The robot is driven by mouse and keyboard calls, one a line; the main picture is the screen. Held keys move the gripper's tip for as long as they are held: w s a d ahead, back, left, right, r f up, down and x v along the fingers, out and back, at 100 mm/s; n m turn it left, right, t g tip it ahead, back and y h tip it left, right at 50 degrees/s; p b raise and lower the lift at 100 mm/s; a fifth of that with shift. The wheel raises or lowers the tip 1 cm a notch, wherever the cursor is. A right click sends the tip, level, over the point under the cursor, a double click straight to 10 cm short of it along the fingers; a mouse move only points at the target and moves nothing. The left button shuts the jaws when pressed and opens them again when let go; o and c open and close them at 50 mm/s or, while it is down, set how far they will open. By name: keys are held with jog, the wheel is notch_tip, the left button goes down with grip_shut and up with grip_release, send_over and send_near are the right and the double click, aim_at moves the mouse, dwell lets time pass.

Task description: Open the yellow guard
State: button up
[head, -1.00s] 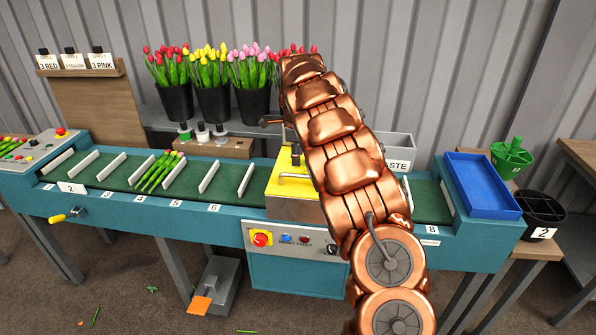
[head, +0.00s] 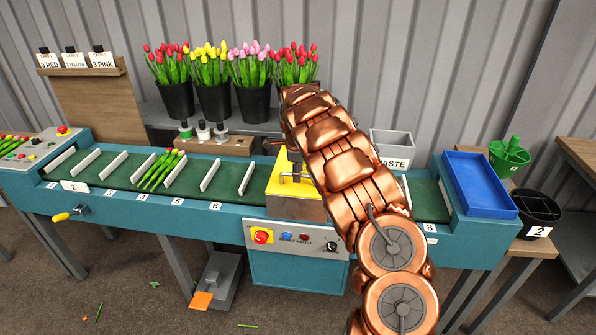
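The yellow guard (head: 283,187) covers the station in the middle of the teal conveyor bench and looks closed. A pale bar handle (head: 290,177) runs along its top near the front. My copper arm hangs in front and hides the guard's right part. The dark end of my gripper (head: 296,168) shows just left of the arm, right at the handle. I cannot tell whether it touches the handle or whether its fingers are open or shut.
A green belt (head: 120,172) with white dividers carries a tulip bunch (head: 161,171) on the left. A control panel (head: 292,239) is below the guard. Black tulip buckets (head: 214,102) stand behind, a grey waste bin (head: 392,146) and a blue tray (head: 481,184) to the right.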

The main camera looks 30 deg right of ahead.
grip_shut()
dwell(0.3)
jog(key=shift+d+r, duration=0.1)
jog(key=shift+r, duration=0.05)
